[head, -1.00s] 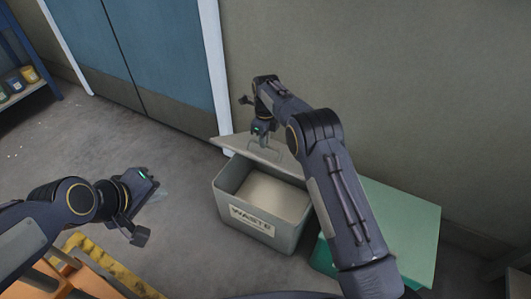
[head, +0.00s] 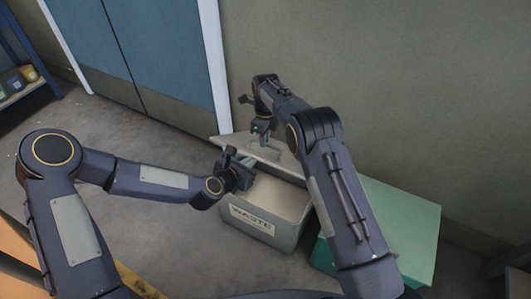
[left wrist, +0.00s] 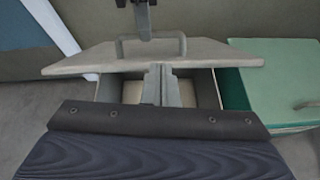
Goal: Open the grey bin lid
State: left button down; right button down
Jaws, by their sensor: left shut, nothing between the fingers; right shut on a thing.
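The grey bin (head: 287,235), labelled WASTE, stands on the floor with most of its opening uncovered. Its flat grey lid (head: 285,163) is at the bin's far side and sticks out past the left corner. I cannot tell whether it rests on the rim. My right gripper (head: 262,136) is shut on the lid's loop handle (left wrist: 181,44). My left gripper (head: 228,156) is shut and empty, beside the lid's near edge at the bin's left. In the left wrist view its fingers (left wrist: 158,85) point toward the lid (left wrist: 95,58), over the opening.
A green bin (head: 400,215) stands close on the right of the grey bin. The wall (head: 400,90) is behind, with blue doors (head: 150,60) at the back left. A shelf with jars (head: 28,75) is far left. The floor (head: 120,130) left of the bin is clear.

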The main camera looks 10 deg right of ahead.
aim_at(270, 146)
jog(key=shift+w+d+f, duration=0.2)
jog(key=shift+d+f, duration=0.2)
jog(key=shift+d, duration=0.1)
pick_arm(q)
jog(key=shift+n, duration=0.8)
jog(key=x, duration=1.1)
jog(key=shift+s+f, duration=0.15)
jog(key=shift+f, duration=0.2)
jog(key=shift+w+d+r, duration=0.5)
jog(key=shift+w+r, duration=0.1)
jog(key=shift+r, duration=0.2)
jog(key=shift+f, duration=0.15)
pick_arm(e)
jog(key=c, duration=1.6)
grip_release()
pick_arm(q)
jog(key=shift+f, duration=0.1)
pick_arm(e)
jog(key=shift+o, duration=0.7)
jog(key=shift+a+r, duration=0.15)
jog(key=shift+a, duration=0.1)
pick_arm(q)
jog(key=shift+a, duration=0.1)
pick_arm(e)
jog(key=shift+a, duration=0.1)
jog(key=shift+r, duration=0.1)
